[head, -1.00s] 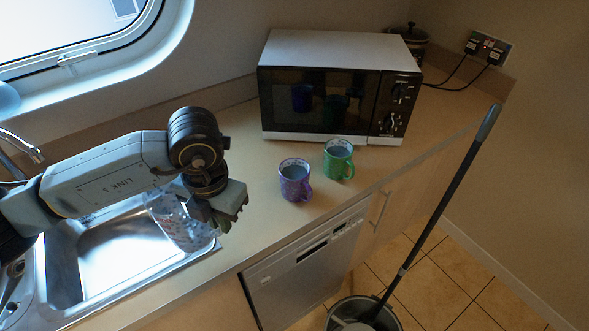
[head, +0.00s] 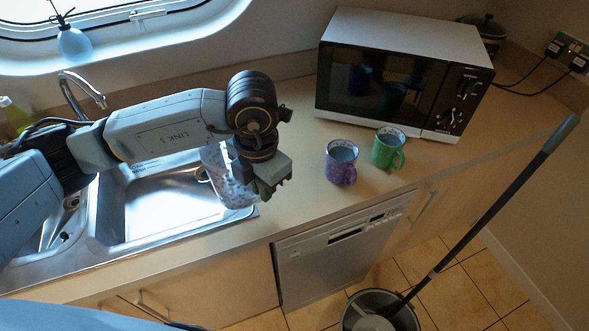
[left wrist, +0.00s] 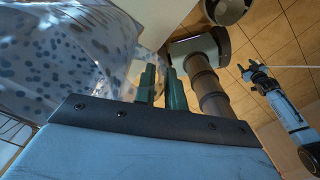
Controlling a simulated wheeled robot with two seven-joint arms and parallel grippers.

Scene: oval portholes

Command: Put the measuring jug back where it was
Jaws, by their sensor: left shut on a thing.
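The measuring jug (head: 226,178) is clear with a dark spotted pattern. In the head view it hangs at the right end of the sink, partly hidden behind my left gripper (head: 270,188). That gripper is shut on the jug, probably at its handle, which the fingers hide. In the left wrist view the jug's spotted wall (left wrist: 55,65) fills the upper left, beside the green fingers of my left gripper (left wrist: 161,85). An arm that appears to be my right one shows at the right of that view, its gripper (left wrist: 250,72) too small to read.
A purple mug (head: 341,162) and a green mug (head: 388,149) stand on the counter before the microwave (head: 400,75). The steel sink (head: 150,212) is left of the jug. A mop (head: 480,215) leans from its bucket (head: 372,311) against the counter. Counter between jug and purple mug is clear.

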